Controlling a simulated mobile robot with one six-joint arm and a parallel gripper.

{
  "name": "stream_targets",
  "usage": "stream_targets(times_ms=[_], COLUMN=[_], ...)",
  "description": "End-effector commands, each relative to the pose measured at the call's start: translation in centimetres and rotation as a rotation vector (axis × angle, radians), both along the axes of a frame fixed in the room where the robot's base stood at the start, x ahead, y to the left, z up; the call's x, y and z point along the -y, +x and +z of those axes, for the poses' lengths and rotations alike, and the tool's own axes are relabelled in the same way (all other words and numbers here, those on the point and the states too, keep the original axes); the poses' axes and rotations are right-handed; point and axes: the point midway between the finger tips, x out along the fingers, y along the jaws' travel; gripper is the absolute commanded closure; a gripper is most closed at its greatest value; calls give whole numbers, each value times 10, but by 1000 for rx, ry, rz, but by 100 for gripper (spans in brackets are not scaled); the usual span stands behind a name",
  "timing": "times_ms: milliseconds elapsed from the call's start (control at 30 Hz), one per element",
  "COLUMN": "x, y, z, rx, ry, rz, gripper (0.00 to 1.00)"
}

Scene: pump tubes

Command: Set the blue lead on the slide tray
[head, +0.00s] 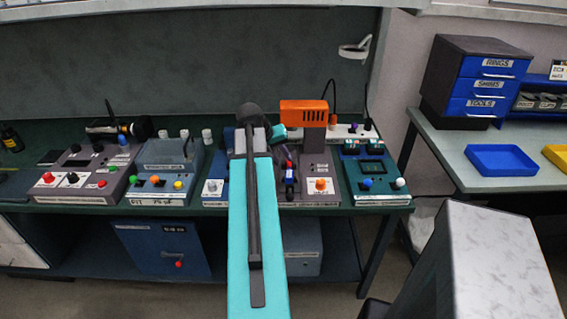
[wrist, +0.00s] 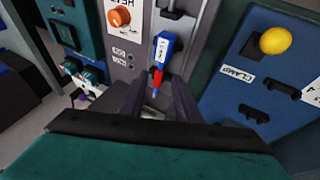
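The blue lead (wrist: 164,48) has a blue labelled body, a red band and a thin pale tip. It rests on a grey panel beside an orange knob. It also shows in the head view (head: 289,183), just right of my arm. In the wrist view, my gripper (wrist: 158,82) has its dark fingers apart, one on each side of the lead's red and tip end; I cannot tell whether they touch it. In the head view my arm hides part of the bench. No label marks a slide tray; a shallow blue tray (head: 502,160) lies on the right bench.
A blue panel (wrist: 268,75) with a yellow knob and a CLAMP label stands close beside the gripper. An orange slotted block (head: 304,112) rises behind the lead. Other control boxes line the bench. A blue drawer cabinet (head: 485,88) and a yellow tray (head: 558,156) are at right.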

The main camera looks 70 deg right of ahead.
Motion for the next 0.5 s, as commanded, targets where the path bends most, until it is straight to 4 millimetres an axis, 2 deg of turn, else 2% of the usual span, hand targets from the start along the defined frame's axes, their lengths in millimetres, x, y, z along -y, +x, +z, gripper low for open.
stream_targets(times_ms=[500], x=[-25], y=[12], z=[49], rx=[0], ry=[-1], rz=[0], gripper=[70])
